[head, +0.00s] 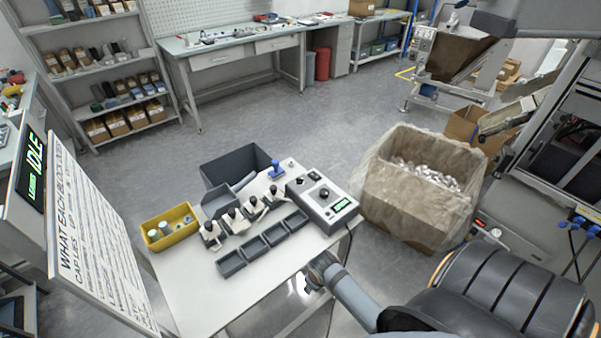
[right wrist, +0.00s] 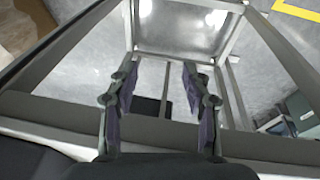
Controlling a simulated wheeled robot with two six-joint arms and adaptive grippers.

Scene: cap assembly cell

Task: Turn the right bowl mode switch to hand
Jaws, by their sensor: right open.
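A grey control box (head: 325,204) with black knobs and a small green display sits at the right end of the white table. A small panel (head: 490,232) with a red button and a pale knob is on the machine at the right. I cannot tell which of these knobs is the right bowl mode switch; no label is readable. My right gripper (head: 316,277) is at the table's front right edge, below and apart from the control box. In the right wrist view my right gripper (right wrist: 160,85) is open and empty, above a metal frame. My left gripper is not in view.
The white table (head: 205,290) holds a yellow bin (head: 170,228), black trays (head: 262,242) and several small fixtures. A lined carton (head: 405,205) of shiny parts stands right of the table. A sign board (head: 95,240) rises at the left.

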